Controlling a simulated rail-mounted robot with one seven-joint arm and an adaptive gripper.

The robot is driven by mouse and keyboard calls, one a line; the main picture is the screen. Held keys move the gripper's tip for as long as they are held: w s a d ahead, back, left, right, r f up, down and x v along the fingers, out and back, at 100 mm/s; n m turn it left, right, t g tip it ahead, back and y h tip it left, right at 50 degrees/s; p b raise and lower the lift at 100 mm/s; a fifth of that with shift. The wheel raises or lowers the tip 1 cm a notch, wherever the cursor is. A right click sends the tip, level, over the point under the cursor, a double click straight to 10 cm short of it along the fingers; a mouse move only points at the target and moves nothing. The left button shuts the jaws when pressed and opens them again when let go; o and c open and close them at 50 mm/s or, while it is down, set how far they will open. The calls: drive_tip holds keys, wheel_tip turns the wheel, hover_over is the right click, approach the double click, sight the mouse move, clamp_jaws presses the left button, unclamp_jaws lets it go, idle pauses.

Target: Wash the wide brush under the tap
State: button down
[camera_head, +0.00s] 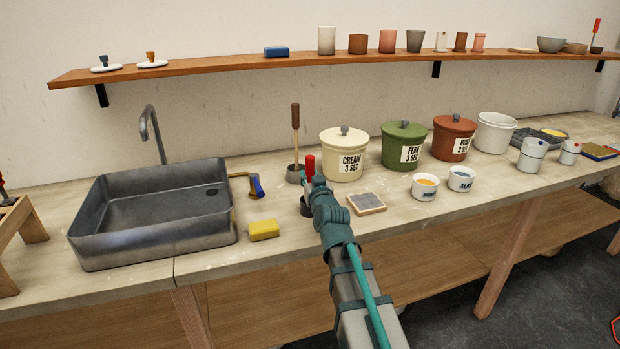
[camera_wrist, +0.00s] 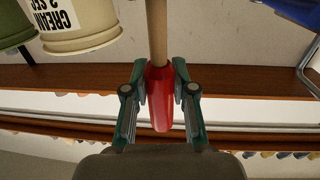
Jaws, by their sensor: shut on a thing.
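My gripper (camera_head: 317,182) is shut on the red handle (camera_wrist: 159,98) of a tool with a pale wooden shaft (camera_wrist: 157,32). The red handle (camera_head: 310,166) stands upright in the head view, above a small dark cup (camera_head: 306,207). The tool's lower end is out of sight, so I cannot tell whether it is the wide brush or whether it still sits in the cup. The grey tap (camera_head: 152,133) arches over the back of the metal sink (camera_head: 150,240), left of my gripper. No water stream shows.
A brown-handled tool (camera_head: 295,135) stands in a grey holder just behind my gripper. The cream bucket (camera_head: 344,160) is close on the right. A tile (camera_head: 366,203) lies right.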

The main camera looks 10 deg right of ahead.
drive_tip(key=c, duration=0.9)
unclamp_jaws()
drive_tip(key=shift+o, duration=0.2)
